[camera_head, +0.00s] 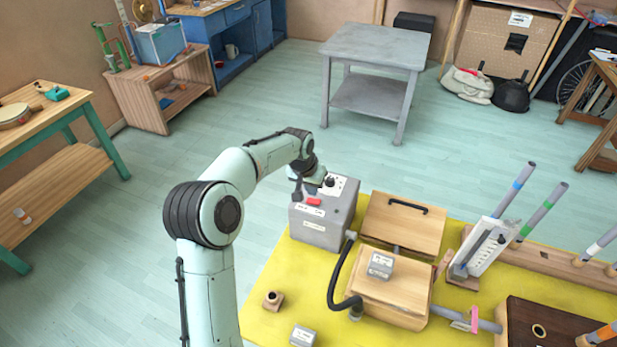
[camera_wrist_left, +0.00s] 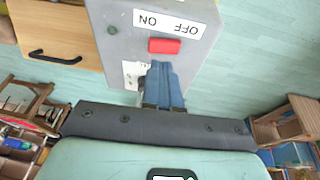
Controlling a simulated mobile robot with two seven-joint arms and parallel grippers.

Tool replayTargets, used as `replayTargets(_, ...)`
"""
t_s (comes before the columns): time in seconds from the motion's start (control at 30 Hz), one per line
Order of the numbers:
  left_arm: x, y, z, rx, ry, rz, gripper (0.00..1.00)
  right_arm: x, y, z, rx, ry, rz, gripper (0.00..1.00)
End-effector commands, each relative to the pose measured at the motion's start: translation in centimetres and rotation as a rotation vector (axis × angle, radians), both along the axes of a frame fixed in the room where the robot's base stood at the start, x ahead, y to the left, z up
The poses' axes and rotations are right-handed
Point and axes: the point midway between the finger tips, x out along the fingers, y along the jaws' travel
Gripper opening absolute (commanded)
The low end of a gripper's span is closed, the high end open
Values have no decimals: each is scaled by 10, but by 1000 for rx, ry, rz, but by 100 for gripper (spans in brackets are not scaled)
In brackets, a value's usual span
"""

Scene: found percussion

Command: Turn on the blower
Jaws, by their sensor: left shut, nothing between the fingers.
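The blower (camera_head: 318,229) is a grey box on the yellow mat, with a black hose and a black knob. A red rocker switch (camera_head: 314,201) sits on its top. In the left wrist view the red switch (camera_wrist_left: 164,46) lies beside an upside-down OFF/ON label (camera_wrist_left: 165,22), with ON toward the left and OFF toward the right. Which way the rocker is tipped I cannot tell. My left gripper (camera_head: 297,197) is shut and empty, close to the switch; its blue fingers (camera_wrist_left: 162,75) point at it. Contact is not clear. My right gripper is not in view.
Wooden boxes (camera_head: 405,225), the black hose (camera_head: 336,280) and a white slider panel (camera_head: 490,248) stand to the blower's right on the yellow mat (camera_head: 270,325). A grey table (camera_head: 375,45) stands behind on open floor. A small wooden piece (camera_head: 273,300) lies in front.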

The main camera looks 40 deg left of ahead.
Motion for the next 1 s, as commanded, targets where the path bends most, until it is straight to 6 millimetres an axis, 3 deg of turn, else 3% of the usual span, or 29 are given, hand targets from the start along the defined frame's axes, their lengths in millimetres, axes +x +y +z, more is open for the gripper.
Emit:
replayTargets(0.1,0,-4,-18,0,2,-1,0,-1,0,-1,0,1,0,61)
replayTargets(0.27,1,-7,-31,0,0,0,0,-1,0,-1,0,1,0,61)
replayTargets(0.77,2,-9,-36,15,5,-3,0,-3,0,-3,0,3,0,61)
replayTargets(1.0,4,-18,-48,159,52,-10,0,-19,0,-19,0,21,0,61)
